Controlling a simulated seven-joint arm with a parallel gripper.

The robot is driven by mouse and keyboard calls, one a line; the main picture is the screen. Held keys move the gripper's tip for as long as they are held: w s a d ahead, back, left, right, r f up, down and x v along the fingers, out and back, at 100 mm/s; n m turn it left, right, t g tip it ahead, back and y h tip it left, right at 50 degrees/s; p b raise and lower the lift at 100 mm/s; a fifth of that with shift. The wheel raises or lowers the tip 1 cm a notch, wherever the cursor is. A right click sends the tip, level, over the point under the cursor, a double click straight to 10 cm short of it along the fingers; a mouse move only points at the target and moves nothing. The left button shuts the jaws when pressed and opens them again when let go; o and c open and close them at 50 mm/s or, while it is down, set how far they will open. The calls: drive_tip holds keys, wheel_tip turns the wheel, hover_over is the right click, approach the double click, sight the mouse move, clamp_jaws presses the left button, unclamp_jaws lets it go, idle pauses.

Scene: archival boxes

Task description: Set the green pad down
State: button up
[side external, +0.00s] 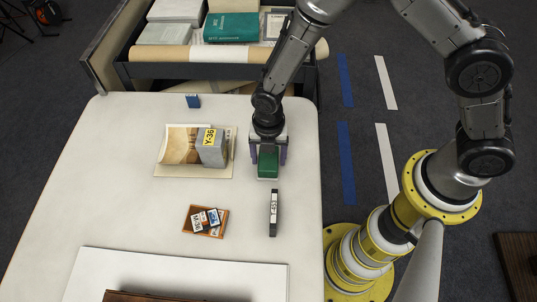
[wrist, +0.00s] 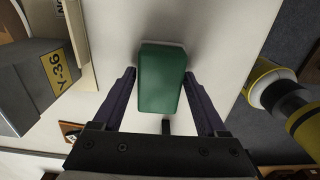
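The green pad (wrist: 161,80) is a small block with its long side running away from my wrist. It sits between the two dark purple fingers of my gripper (wrist: 160,74), which appear shut on its sides near the fingertips. In the side external view the green pad (side external: 268,164) is low over the right part of the white table (side external: 130,215), with my gripper (side external: 268,154) directly above and around it. A soft shadow lies close to it on the table. I cannot tell whether its underside touches the table.
A grey box labelled Y-36 (side external: 211,147) stands on a folder (side external: 170,171) to the left. A black labelled strip (side external: 273,213) stands in front. An orange tray of small cards (side external: 190,225) lies front left. A blue block (side external: 193,101) is farther back. The table's right edge is near.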

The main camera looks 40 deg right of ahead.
sight(269, 157)
drive_tip(key=shift+o, duration=1)
wheel_tip(269, 157, up, 12)
drive_tip(key=shift+r, duration=0.25)
drive_tip(key=s+d+r+m+t, duration=0.1)
drive_tip(key=s+d+r+m, duration=0.1)
drive_tip(key=d+r+m, duration=0.6)
drive_tip(key=s+d+r+m+t, duration=0.2)
drive_tip(key=s+d+r+m, duration=0.3)
drive_tip(key=s+m, duration=0.3)
drive_tip(key=s+d+r+m+t, duration=0.2)
drive_tip(key=s+d+r+m, duration=0.3)
drive_tip(key=m, duration=0.6)
drive_tip(key=s+d, duration=0.1)
drive_tip(key=s, duration=0.1)
drive_tip(key=shift+s+d+r+t, duration=0.15)
drive_tip(key=shift+s+d+t, duration=0.15)
drive_tip(key=shift+s, duration=0.1)
